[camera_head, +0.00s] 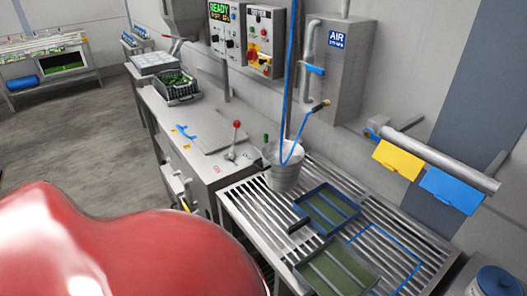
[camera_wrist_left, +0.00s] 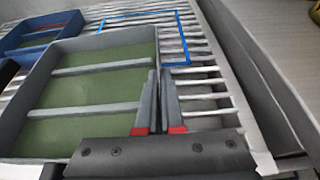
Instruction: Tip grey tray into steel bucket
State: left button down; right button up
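The grey tray (camera_head: 318,284) lies on the slatted rack, cut off by the lower edge of the head view. It has a green floor and grey cross bars, and fills the left of the wrist view (camera_wrist_left: 40,98). My left gripper (camera_wrist_left: 160,78) straddles its right wall, fingers close together, one inside and one outside; it looks shut on that wall. The left gripper is out of the head view. The steel bucket (camera_head: 285,178) stands upright at the rack's far left corner. My right gripper is in neither view.
A blue tray (camera_head: 325,207) with a green floor lies between the grey tray and bucket. A blue outline (camera_head: 402,245) marks bare slats to the right. A blue hose (camera_head: 291,110) hangs down at the bucket. Yellow and blue cards (camera_head: 397,160) hang from a rail.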

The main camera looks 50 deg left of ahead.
aim_at(279, 179)
jog(key=k+j+u, duration=0.1)
jog(key=j, duration=0.25)
jog(key=k+j+u, duration=0.1)
jog(key=j, duration=0.3)
jog(key=k+j+u, duration=0.1)
jog(key=j, duration=0.3)
jog(key=k+j+u, duration=0.1)
jog(key=j, duration=0.3)
jog(key=k+j+u, duration=0.15)
jog(key=j, duration=0.45)
jog(key=j+u, duration=0.15)
jog(key=j, duration=0.45)
